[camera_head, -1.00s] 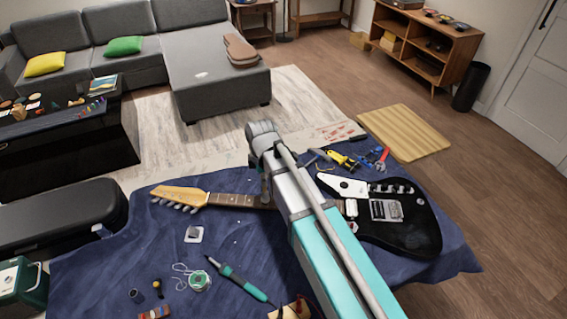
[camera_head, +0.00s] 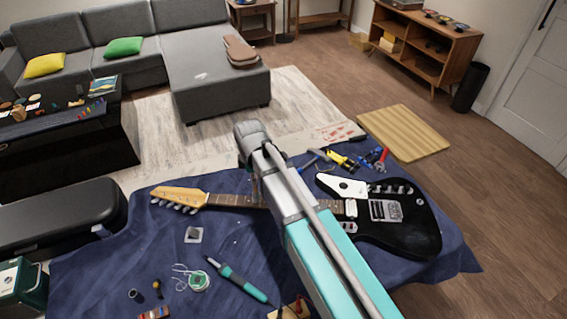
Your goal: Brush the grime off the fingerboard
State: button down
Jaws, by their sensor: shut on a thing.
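The black electric guitar (camera_head: 405,234) lies on the blue cloth, body at right and pale headstock (camera_head: 180,195) at left. Its dark fingerboard (camera_head: 228,200) shows between the headstock and my arm; the arm hides part of the neck nearer the body. My gripper (camera_head: 256,186) hangs below the wrist at the neck, mostly hidden behind my arm. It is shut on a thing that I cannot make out. Whether that thing touches the fingerboard is not clear.
A teal soldering iron (camera_head: 240,280), a solder spool (camera_head: 199,281) and small parts lie in front of the neck on the blue cloth (camera_head: 110,275). Pliers and other hand tools (camera_head: 345,161) lie behind the guitar. A black case (camera_head: 60,218) stands at left.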

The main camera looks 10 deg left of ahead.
jog(key=shift+d, duration=4.5)
notch_tip(320, 180, up, 7)
jog(key=p, duration=0.7)
jog(key=shift+w+d+r, duration=0.15)
jog(key=shift+w+r, duration=0.05)
jog(key=shift+w, duration=0.05)
jog(key=shift+f, duration=0.2)
jog(key=shift+w+f+b, duration=0.15)
jog(key=shift+f+b, duration=2.65)
jog(key=shift+f+b, duration=1)
jog(key=a, duration=0.3)
jog(key=shift+a+r, duration=0.1)
jog(key=shift+a, duration=0.15)
